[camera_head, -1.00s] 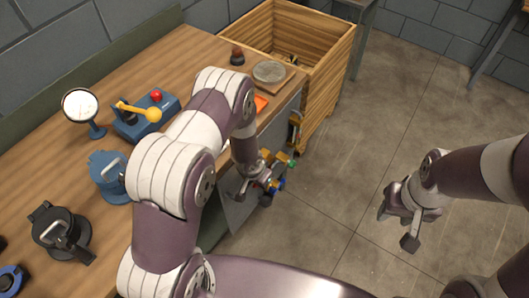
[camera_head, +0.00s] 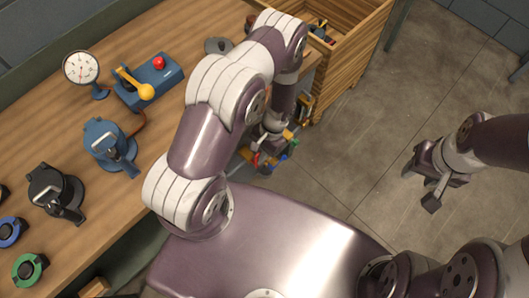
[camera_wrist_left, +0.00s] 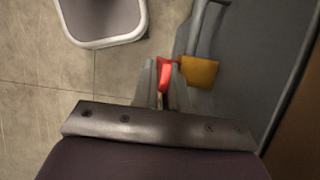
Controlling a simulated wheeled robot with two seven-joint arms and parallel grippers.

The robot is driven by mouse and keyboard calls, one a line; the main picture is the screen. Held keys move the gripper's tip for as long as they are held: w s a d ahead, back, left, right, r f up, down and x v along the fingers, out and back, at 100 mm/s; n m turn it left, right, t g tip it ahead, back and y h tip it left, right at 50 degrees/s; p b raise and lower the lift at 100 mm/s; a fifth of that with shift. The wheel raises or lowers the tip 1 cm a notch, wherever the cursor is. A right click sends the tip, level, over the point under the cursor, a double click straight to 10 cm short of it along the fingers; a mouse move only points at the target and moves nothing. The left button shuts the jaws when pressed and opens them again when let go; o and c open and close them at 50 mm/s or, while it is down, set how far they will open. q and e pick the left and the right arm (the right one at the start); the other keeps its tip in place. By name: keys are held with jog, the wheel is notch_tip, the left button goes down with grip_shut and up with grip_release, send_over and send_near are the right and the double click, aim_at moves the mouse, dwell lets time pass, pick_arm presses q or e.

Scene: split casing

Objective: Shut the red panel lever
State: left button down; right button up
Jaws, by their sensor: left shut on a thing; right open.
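The red lever (camera_wrist_left: 164,75) is small and upright in the left wrist view, between the two fingers of my left gripper (camera_wrist_left: 162,88). The gripper is shut on it. In the head view my left gripper (camera_head: 262,152) is down at the table's front side, among small coloured handles, and partly hidden by my arm. A grey panel (camera_wrist_left: 235,75) with a yellow block (camera_wrist_left: 199,71) is just right of the fingers in the wrist view. My right gripper (camera_head: 436,180) is open and empty over the floor at the right.
The wooden table holds a gauge (camera_head: 81,68), a blue box with a yellow lever (camera_head: 152,82), a blue device (camera_head: 108,143), a black device (camera_head: 52,188) and a green ring (camera_head: 29,268). A wooden crate (camera_head: 362,45) stands beyond the table's end. The floor at right is clear.

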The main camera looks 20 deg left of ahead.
dwell(0.3)
pick_arm(q)
jog(key=c, duration=1.5)
grip_release()
jog(key=shift+w, duration=0.1)
jog(key=b+v, duration=0.1)
jog(key=v, duration=1.1)
jog(key=shift+w+d+r+b, duration=0.1)
jog(key=shift+r+b, duration=0.2)
jog(key=shift+b, duration=0.1)
jog(key=shift+w, duration=0.1)
